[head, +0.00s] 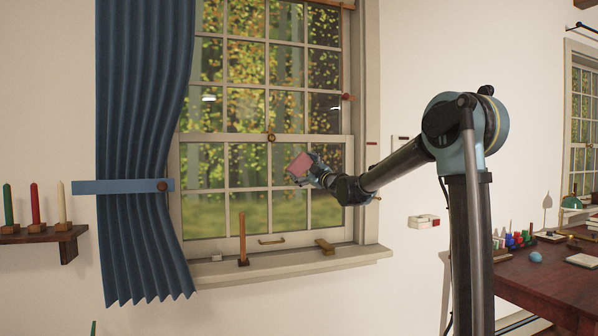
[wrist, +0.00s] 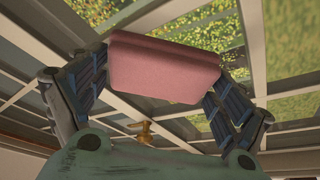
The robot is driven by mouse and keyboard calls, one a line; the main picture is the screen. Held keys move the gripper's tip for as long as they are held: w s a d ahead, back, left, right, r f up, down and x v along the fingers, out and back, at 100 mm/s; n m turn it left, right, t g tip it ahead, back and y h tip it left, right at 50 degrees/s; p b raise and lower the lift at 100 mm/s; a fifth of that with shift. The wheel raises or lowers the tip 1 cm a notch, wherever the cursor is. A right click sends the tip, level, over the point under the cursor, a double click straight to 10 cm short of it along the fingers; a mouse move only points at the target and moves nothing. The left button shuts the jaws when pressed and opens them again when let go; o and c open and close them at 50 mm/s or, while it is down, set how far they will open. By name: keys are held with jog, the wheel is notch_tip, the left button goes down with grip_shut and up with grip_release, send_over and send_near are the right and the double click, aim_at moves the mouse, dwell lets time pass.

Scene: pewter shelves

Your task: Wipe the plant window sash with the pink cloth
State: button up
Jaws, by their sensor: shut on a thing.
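The pink cloth (head: 300,167) is held by my gripper (head: 312,172) in front of the window sash (head: 226,137). In the wrist view the pink cloth (wrist: 163,72) is a folded block between the two fingers of my gripper (wrist: 160,75), which is shut on it. The sash is a pale frame with many small panes, and the cloth is near the lower sash. I cannot tell whether the cloth touches it. A brass latch (head: 271,137) sits on the middle rail. No plant shows clearly in these frames.
A blue curtain (head: 145,130) hangs at the window's left, held by a blue band (head: 110,187). A shelf (head: 45,237) with candles is at far left. A wooden table (head: 545,280) stands at right.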

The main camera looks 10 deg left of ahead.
aim_at(277, 164)
jog(key=shift+w+d, duration=0.3)
jog(key=shift+d, duration=0.15)
jog(key=shift+a, duration=0.1)
jog(key=shift+s+a, duration=0.6)
jog(key=shift+a, duration=0.3)
jog(key=shift+s+a, duration=0.6)
jog(key=shift+a, duration=0.35)
jog(key=shift+s+a, duration=0.6)
jog(key=shift+a, duration=0.3)
jog(key=shift+s+a+r, duration=0.1)
jog(key=shift+s+a, duration=0.3)
jog(key=shift+a, duration=0.35)
jog(key=shift+s+a, duration=0.35)
jog(key=shift+a, duration=0.35)
jog(key=shift+s, duration=0.1)
jog(key=shift+s+d, duration=0.5)
jog(key=shift+s, duration=0.3)
jog(key=shift+s+d, duration=0.55)
jog(key=shift+s, duration=0.3)
jog(key=shift+s+d, duration=0.5)
jog(key=shift+s, duration=0.3)
jog(key=shift+s+d, duration=0.4)
jog(key=shift+s, duration=0.25)
jog(key=shift+s+d, duration=0.4)
jog(key=shift+s, duration=0.2)
